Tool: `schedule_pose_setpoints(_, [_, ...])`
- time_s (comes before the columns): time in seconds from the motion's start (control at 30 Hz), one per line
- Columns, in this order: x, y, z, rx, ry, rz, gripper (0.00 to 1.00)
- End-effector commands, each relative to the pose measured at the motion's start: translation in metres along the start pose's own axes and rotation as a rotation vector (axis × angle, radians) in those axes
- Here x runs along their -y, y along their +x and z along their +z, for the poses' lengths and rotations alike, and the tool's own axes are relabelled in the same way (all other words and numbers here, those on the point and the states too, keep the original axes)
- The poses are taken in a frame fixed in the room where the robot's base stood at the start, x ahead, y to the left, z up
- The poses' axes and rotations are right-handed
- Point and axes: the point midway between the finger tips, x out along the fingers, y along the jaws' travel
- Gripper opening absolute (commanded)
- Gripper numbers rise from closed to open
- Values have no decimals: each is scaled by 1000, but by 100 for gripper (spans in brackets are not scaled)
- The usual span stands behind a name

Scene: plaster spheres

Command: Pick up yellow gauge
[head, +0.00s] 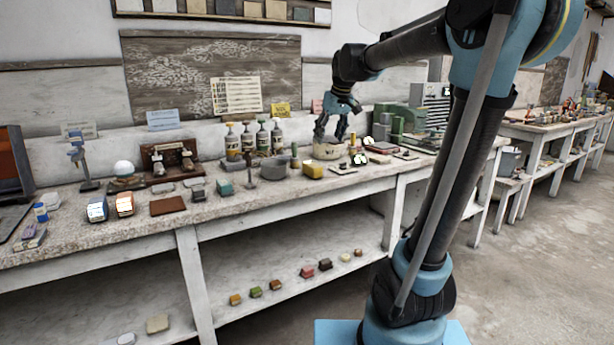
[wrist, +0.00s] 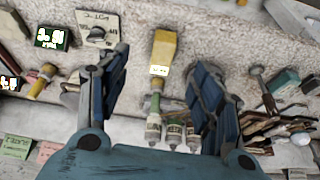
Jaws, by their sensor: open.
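The yellow gauge (wrist: 164,46) is a yellow block with a small bright display on its end, in the upper middle of the wrist view. In the head view a yellow block (head: 313,171) near the bench's front edge looks like the same thing. In the head view my gripper (head: 331,135) points down above the bench, higher and farther back than the yellow block. It looks apart from it.
The bench (head: 220,206) is crowded. Several bottles (head: 262,138) stand behind the block, a grey pot (head: 272,168) at its left, and a beige bowl (head: 327,149) below my gripper. Dark-display gauges (wrist: 51,38) lie to one side. A board (head: 215,78) hangs on the wall behind.

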Motion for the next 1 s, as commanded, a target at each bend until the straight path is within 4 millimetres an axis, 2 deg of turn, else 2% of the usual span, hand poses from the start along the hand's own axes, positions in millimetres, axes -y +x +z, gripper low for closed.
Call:
schedule_pose_setpoints(0.03, [2,0,-14,-6,-14,-5,60])
schedule_pose_setpoints(0.13, [5,1,-32,-14,-34,-11,60])
schedule_pose_setpoints(0.37, [12,12,-46,-19,-54,-18,60])
schedule_pose_setpoints(0.8, [24,88,-49,-19,-66,-22,60])
schedule_pose_setpoints(1.0, [25,116,-49,-19,-66,-22,60])
